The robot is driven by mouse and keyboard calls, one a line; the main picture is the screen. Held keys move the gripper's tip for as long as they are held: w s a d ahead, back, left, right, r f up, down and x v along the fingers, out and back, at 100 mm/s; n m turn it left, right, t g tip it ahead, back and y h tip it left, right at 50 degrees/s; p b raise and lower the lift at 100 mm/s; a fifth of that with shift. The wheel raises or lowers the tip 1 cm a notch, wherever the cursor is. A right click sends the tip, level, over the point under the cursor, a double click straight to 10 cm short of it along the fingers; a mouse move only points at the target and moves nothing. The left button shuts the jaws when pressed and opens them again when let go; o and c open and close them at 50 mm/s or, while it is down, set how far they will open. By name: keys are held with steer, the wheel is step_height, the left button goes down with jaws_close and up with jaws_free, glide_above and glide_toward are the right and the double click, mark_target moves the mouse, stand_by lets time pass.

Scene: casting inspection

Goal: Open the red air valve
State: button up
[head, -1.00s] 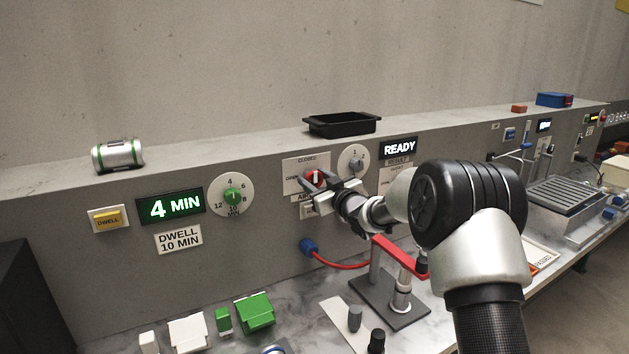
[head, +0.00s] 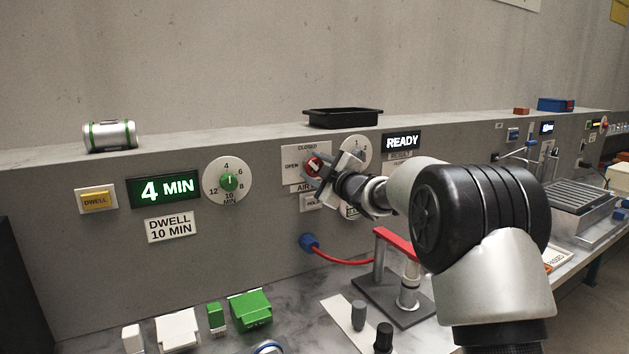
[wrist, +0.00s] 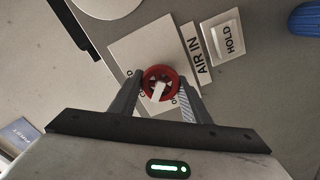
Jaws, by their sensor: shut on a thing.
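The red air valve (head: 313,166) is a round red knob with a white pointer, on a white plate marked CLOSED at the top and OPEN at the left. It also shows in the wrist view (wrist: 152,75), between my two fingers. My gripper (head: 318,169) is shut on the knob, one finger on each side. In the wrist view the white pointer runs downward and slightly left. The fingers partly cover the plate's lettering, and I cannot tell exactly which mark the pointer meets.
The HOLD button (wrist: 229,40) lies just below the AIR IN label (wrist: 198,55). A black tray (head: 343,118) stands on the ledge above. A blue hose fitting (head: 309,242) with a red hose sits below left. The panel's READY display (head: 402,141) is close to my arm.

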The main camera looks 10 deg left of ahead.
steer(key=n+b, duration=0.2)
steer(key=n, duration=0.1)
steer(key=n+b, duration=0.1)
steer(key=shift+f+n+b, duration=0.25)
steer(key=shift+n+b, duration=0.15)
steer(key=n+b, duration=0.2)
steer(key=n, duration=0.2)
steer(key=shift+b, duration=0.35)
steer(key=shift+r, duration=0.1)
steer(key=o, duration=1)
steer(key=shift+o, duration=0.2)
steer(key=shift+s, duration=0.1)
steer(key=v, duration=1.7)
steer(key=shift+b, duration=0.35)
steer(key=shift+s+d, duration=0.1)
steer(key=shift+d, duration=0.15)
